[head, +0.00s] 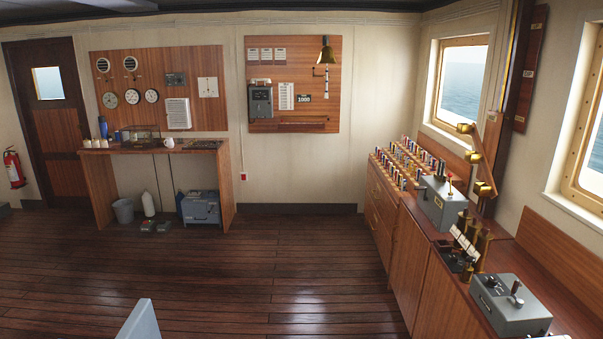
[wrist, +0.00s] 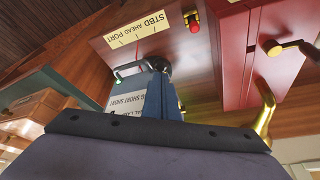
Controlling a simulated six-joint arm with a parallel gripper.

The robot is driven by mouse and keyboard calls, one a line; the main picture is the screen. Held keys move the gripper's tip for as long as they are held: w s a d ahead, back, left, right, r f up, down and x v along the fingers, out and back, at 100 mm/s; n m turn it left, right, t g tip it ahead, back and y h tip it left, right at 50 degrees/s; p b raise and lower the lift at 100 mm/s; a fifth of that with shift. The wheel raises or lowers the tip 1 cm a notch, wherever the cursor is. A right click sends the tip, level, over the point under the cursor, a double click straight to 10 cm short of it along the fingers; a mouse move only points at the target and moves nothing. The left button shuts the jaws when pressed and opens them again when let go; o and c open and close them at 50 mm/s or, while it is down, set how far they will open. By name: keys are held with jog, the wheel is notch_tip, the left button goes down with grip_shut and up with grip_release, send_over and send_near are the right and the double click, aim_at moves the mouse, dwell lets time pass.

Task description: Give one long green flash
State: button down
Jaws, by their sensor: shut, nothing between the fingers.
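My gripper (wrist: 167,88) shows in the wrist view with its blue-grey fingers together and nothing visible between them. Just beyond the fingertips is a small dark fitting with a green-edged, curved part (wrist: 128,70) beside it; the fingers overlap it, so I cannot tell if they touch. A printed card (wrist: 140,104), partly hidden by the fingers, has words such as "long" and "short". A cream label (wrist: 138,28) reads "STBD AHEAD PORT". A red knob (wrist: 194,24) stands on a yellow base. I cannot identify my gripper in the head view. No lit green light shows.
In the wrist view, a red box (wrist: 270,55) with brass handles is close at the right. In the head view, a grey box with levers (head: 442,203) and another grey control box (head: 510,306) stand on the right-hand counter. The wooden floor (head: 230,270) is open.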

dwell(0.3)
jog(key=shift+r+p, duration=1.1)
jog(key=shift+r, duration=0.55)
notch_tip(320, 180, up, 7)
jog(key=p, duration=0.5)
